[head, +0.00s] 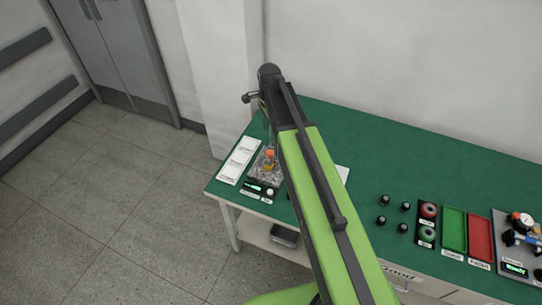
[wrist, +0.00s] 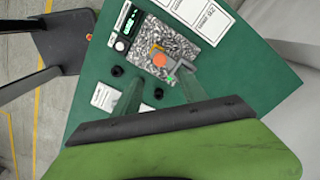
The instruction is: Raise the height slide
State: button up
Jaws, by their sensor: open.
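A speckled granite plate (head: 257,176) sits on the left end of the green table; it also shows in the wrist view (wrist: 185,42). A small device with an orange round part (head: 269,153) stands on it, seen from above in the wrist view (wrist: 158,60). A grey piece lies beside the orange part there; I cannot tell which part is the height slide. My gripper (wrist: 160,78) is open and empty, its two greenish fingers spread above the table near the plate's edge. In the head view my arm hides part of the area around the plate.
A dark display unit (wrist: 127,26) lies beside the plate. White cards (head: 238,160) are to its left. Small black pieces (wrist: 118,71) are near the fingers. Farther right are a green tray (head: 454,230), a red tray (head: 481,238) and a gauge fixture (head: 519,235).

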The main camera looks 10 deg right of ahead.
aim_at(270, 152)
notch_tip(270, 152, down, 12)
jog(key=b, duration=1)
jog(key=shift+r, duration=0.1)
jog(key=shift+c, duration=0.4)
grip_shut()
jog(key=shift+s, duration=0.1)
